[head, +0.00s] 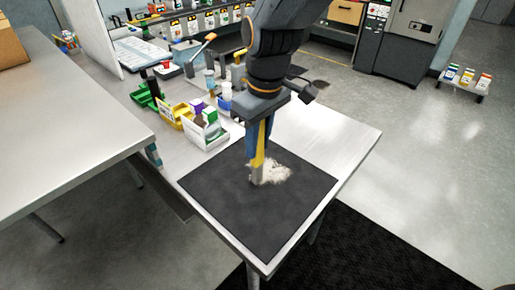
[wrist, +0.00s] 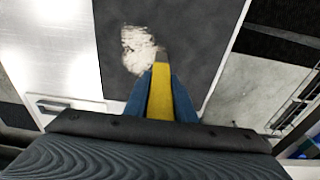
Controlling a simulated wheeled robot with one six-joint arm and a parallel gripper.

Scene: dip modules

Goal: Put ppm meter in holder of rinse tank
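My gripper (head: 259,148) points down over the dark mat at the near end of the bench. Its blue fingers are shut on a slim yellow stick-shaped thing with a grey tip, which looks like the ppm meter (head: 258,163). The meter is upright, its tip at or just above a pale patch (head: 276,172) on the mat; I cannot tell if it touches. In the wrist view the meter (wrist: 160,95) sits between both blue fingers. A bluish clear tank (head: 187,53) stands farther back on the bench; I cannot tell whether it is the rinse tank, and no holder is clear.
The dark mat (head: 222,195) is otherwise bare. Yellow and white boxes (head: 207,133) and green bins (head: 148,95) stand left of my arm. Bare bench (head: 325,130) lies right of the mat. Another table (head: 60,120) is at the left.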

